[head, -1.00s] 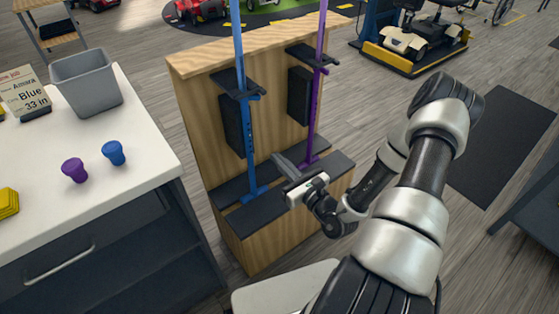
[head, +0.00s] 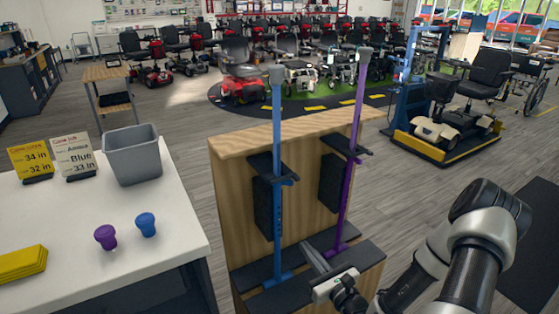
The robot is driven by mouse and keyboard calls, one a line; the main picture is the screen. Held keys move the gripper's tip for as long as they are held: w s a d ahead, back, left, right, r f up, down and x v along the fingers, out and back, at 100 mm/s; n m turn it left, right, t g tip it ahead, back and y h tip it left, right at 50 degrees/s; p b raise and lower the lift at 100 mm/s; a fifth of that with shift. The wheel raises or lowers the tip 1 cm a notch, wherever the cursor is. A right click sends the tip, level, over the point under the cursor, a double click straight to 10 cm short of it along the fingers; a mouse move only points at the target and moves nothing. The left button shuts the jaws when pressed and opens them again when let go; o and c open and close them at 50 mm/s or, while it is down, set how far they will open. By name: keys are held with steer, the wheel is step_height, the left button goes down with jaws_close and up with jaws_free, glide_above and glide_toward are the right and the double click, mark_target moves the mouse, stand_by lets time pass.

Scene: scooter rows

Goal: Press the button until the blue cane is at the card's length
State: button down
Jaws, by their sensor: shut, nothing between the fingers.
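The blue cane (head: 277,190) stands upright in a wooden stand, with a grey top and a row of dark holes on its lower shaft. A dark clamp (head: 270,168) surrounds or adjoins its shaft; I cannot tell which. I cannot make out the button. The white card (head: 75,157) on the counter reads Amara, Blue, 33 in. My gripper (head: 307,252) is shut and empty, low in front of the stand between the blue cane and the purple cane (head: 350,160). It appears apart from both shafts.
The wooden stand (head: 226,200) has a dark base ledge. The white counter (head: 80,220) at left holds a grey bin (head: 133,158), a yellow card (head: 30,162), purple and blue cups (head: 146,225) and a yellow stack (head: 22,264). Scooters fill the back.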

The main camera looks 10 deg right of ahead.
mark_target(280, 221)
steer(key=shift+s+f+b, duration=0.2)
steer(key=shift+f+b, duration=0.15)
steer(key=shift+f, duration=0.2)
steer(key=shift+s+f+b, duration=0.2)
steer(key=shift+f+b, duration=0.1)
steer(key=shift+f, duration=0.2)
steer(key=b+x, duration=0.3)
steer(key=x, duration=1)
steer(key=shift+w+f, duration=0.1)
steer(key=shift+w, duration=0.25)
steer(key=shift+w+a, duration=0.1)
steer(key=shift+w, duration=0.05)
